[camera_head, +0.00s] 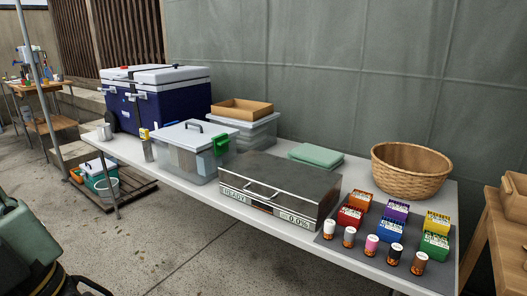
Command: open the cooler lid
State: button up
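The cooler (160,105) is a large dark blue box with white trim. It stands at the far left end of the long white table, against the wall. Its white cooler lid (170,75) lies flat on top and looks shut. My gripper is not in view.
A clear bin (190,165) with a grey lid stands in front of the cooler. A wooden tray (241,109) tops another bin. A dark metal case (275,180), a wicker basket (411,170) and coloured boxes fill the table's right. The concrete floor (180,245) in front is mostly clear.

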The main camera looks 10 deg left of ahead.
aim_at(156, 75)
jog(key=i+j+u, duration=0.1)
jog(key=i+u, duration=0.5)
jog(key=u, duration=0.25)
jog(key=i+u, duration=0.4)
jog(key=i+j+u, duration=0.15)
jog(key=i+u, duration=0.25)
jog(key=i, duration=0.2)
jog(key=i+l+u, duration=0.1)
jog(key=i+u, duration=0.25)
jog(key=i, duration=0.25)
jog(key=i+z, duration=0.4)
jog(key=i, duration=0.25)
jog(key=i+j+z, duration=0.1)
jog(key=i+z, duration=0.3)
jog(key=i, duration=0.25)
jog(key=i+z, duration=0.15)
jog(key=i, duration=0.15)
